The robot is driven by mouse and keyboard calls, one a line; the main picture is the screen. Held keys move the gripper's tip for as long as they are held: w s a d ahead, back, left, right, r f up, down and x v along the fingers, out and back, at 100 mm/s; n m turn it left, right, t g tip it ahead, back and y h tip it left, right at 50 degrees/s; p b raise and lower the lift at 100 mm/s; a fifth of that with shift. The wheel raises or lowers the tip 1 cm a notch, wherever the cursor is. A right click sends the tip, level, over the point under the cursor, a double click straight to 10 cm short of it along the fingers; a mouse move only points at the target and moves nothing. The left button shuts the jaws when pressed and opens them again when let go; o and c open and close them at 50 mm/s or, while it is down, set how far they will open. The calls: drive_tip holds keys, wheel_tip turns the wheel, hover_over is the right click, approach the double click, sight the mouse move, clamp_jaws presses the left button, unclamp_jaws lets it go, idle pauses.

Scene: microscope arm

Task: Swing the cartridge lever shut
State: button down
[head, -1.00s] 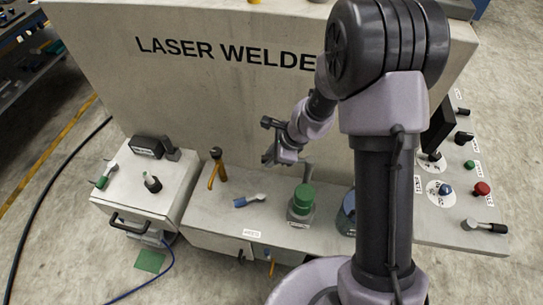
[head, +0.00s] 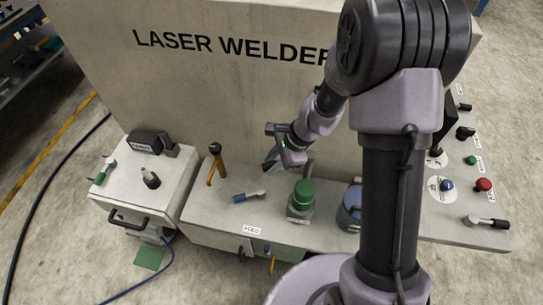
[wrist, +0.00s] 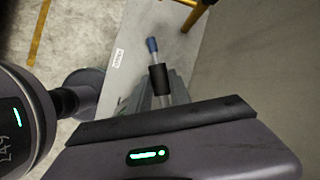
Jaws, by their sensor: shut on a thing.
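My gripper (head: 270,165) is low over the back of the bench, close to the welder's wall. In the wrist view its grey fingers (wrist: 178,92) are shut around a pale rod with a black grip (wrist: 160,80), which looks like a lever. Its base is hidden by the gripper. I cannot read a label that tells which lever is the cartridge one.
A green-capped container (head: 301,200) and a blue round container (head: 349,210) stand to the right of my gripper. A yellow handle (head: 215,165) stands at left. A side cabinet (head: 140,190) carries a green-handled lever (head: 104,170). The right panel has knobs and a black-handled lever (head: 486,222).

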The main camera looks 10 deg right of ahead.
drive_tip(key=s+d+n+g, duration=0.1)
drive_tip(key=s+d+n, duration=0.1)
drive_tip(key=n, duration=0.1)
drive_tip(key=s+d+n+g+p, duration=0.1)
drive_tip(key=s+d+n, duration=0.1)
drive_tip(key=s+n, duration=0.1)
drive_tip(key=s+d+n+g, duration=0.2)
drive_tip(key=s+n, duration=0.1)
drive_tip(key=n, duration=0.1)
drive_tip(key=shift+s+d+r+h, duration=0.1)
drive_tip(key=shift+d+h, duration=0.15)
drive_tip(key=shift+h, duration=0.15)
drive_tip(key=shift+s+d+n+g+h+p, duration=0.2)
drive_tip(key=shift+d+n+p, duration=0.1)
drive_tip(key=shift+d+n, duration=0.25)
drive_tip(key=shift+s+d+n+g+h+p, duration=0.1)
drive_tip(key=shift+s+d+n+g+p, duration=0.2)
drive_tip(key=shift+n, duration=0.35)
drive_tip(key=shift+w+d, duration=0.15)
drive_tip(key=c, duration=1.2)
unclamp_jaws()
drive_tip(key=shift+d, duration=0.1)
